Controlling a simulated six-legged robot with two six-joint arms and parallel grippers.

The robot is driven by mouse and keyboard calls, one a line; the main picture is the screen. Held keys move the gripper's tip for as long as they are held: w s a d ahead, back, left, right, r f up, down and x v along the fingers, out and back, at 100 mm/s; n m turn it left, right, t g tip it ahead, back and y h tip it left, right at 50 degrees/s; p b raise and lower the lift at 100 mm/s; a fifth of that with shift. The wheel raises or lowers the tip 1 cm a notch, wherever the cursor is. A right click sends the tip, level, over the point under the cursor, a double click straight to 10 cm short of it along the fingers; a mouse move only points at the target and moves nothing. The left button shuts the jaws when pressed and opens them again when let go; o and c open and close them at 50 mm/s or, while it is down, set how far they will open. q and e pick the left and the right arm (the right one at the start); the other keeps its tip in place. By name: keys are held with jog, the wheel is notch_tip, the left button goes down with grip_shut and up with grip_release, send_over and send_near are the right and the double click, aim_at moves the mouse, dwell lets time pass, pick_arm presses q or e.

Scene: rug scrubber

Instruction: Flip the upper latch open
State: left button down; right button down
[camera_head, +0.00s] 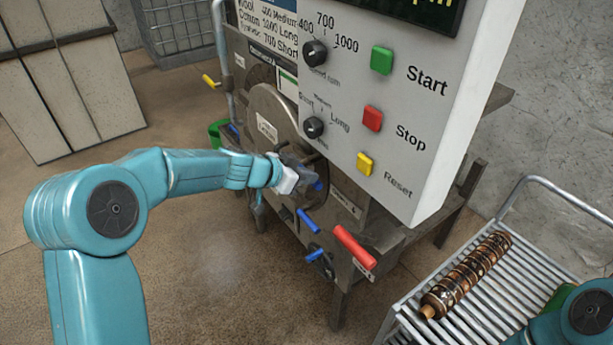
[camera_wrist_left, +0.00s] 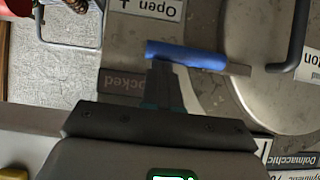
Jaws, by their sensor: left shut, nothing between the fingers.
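The upper latch's blue handle (camera_head: 318,185) is on the front of the grey machine, beside the round door (camera_head: 268,125). My left gripper (camera_head: 308,177) is shut and empty, with its fingertips close against this handle. In the left wrist view the blue handle (camera_wrist_left: 187,55) lies across the tips of my left gripper (camera_wrist_left: 163,82); I cannot tell whether they touch. An "Open" label (camera_wrist_left: 150,8) is beyond the handle, and a partly covered "Locked" label (camera_wrist_left: 122,84) is beside the fingers. My right gripper is out of view.
More blue handles (camera_head: 308,220) and a red handle (camera_head: 354,247) stick out lower on the machine. The control panel (camera_head: 440,120) overhangs at the right. A rack cart (camera_head: 530,265) carries a patterned roll (camera_head: 467,275).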

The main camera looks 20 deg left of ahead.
pick_arm(q)
jog(key=w+a+f+m+t+y+b, duration=0.2)
jog(key=f+m+t+y+b, duration=0.3)
jog(key=b, duration=2.1)
notch_tip(320, 180, down, 6)
jog(key=a+m+t, duration=0.1)
jog(key=m+t, duration=0.3)
jog(key=m, duration=0.2)
jog(key=shift+w+a+f+m+t+y+b, duration=0.2)
jog(key=shift+w+f+m+t+y+b, duration=0.1)
jog(key=shift+m+b, duration=0.1)
jog(key=shift+r, duration=0.15)
